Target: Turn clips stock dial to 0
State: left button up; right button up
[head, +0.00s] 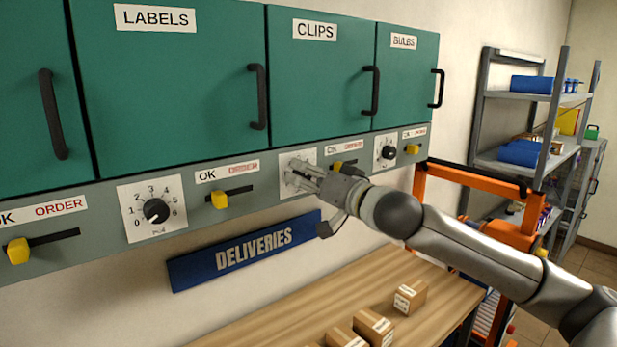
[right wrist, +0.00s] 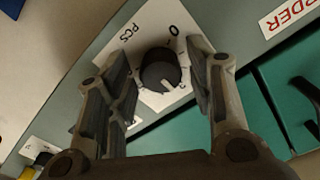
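The clips stock dial's white plate (head: 291,160) is on the grey strip under the green CLIPS door (head: 315,75); my right gripper hides most of it in the head view. In the right wrist view its black knob (right wrist: 159,70) lies between the two fingers of my right gripper (right wrist: 163,75). The fingers are open, with a gap on each side of the knob. The knob's white pointer mark faces lower right in that view, away from the printed 0 (right wrist: 174,30). The other numbers are hidden or unclear. My left gripper is not in view.
The labels dial (head: 155,210) and bulbs dial (head: 388,153) flank it. Yellow sliders (head: 220,200) sit beside the dials. A blue DELIVERIES sign (head: 245,250) hangs below. Small boxes (head: 410,296) stand on the wooden table (head: 300,305). An orange frame (head: 500,233) is at right.

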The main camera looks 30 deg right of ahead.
jog(key=c, duration=0.7)
jog(key=shift+c, duration=0.2)
jog(key=shift+n, duration=0.3)
jog(key=n+p, duration=0.1)
jog(key=n, duration=0.4)
jog(key=n+p, duration=0.2)
jog(key=n, duration=0.3)
jog(key=shift+n, duration=0.4)
jog(key=n+p, duration=0.1)
jog(key=n, duration=0.2)
jog(key=shift+n, duration=0.3)
jog(key=n+p, duration=0.1)
jog(key=n, duration=0.2)
jog(key=shift+n, duration=0.3)
jog(key=n, duration=0.5)
jog(key=shift+p, duration=0.35)
jog(key=shift+n, duration=0.3)
